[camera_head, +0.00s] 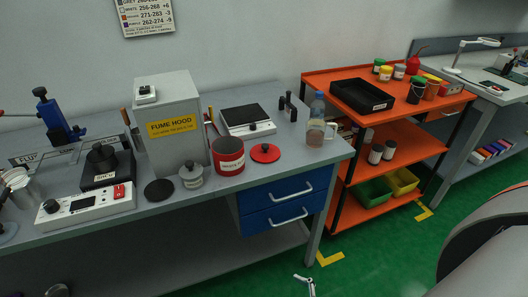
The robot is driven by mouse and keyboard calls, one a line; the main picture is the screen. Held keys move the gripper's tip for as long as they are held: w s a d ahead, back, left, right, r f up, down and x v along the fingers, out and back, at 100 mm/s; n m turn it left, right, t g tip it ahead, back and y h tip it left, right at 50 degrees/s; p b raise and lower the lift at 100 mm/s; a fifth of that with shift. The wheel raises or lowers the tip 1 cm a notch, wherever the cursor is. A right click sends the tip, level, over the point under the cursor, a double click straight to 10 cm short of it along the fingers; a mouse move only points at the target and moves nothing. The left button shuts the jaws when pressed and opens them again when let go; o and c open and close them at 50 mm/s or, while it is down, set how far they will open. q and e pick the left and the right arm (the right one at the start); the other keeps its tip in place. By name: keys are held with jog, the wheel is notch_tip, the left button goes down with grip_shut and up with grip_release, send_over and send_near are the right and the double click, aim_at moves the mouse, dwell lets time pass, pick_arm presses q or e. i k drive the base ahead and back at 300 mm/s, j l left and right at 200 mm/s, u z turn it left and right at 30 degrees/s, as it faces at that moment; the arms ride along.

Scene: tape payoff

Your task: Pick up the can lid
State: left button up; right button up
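The can lid, a flat red disc with a small dark knob (265,152), lies on the grey workbench (325,156). It sits just right of the open red can with a white label (229,155), apart from it. A small pale jointed piece (305,281) shows at the bottom edge over the floor. It may be part of my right gripper, cut off by the frame; its opening cannot be told. My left gripper is not seen. Nothing touches the lid.
A lidded grey pot (191,176) and black disc (159,190) lie left of the can. A fume hood box (171,125) stands behind them. A hotplate (247,120) and a jug with a bottle (316,130) stand behind and right. The bench front near the lid is clear.

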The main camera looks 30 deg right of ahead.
aim_at(262, 153)
jog(key=l+u, duration=0.4)
jog(key=l, duration=1.2)
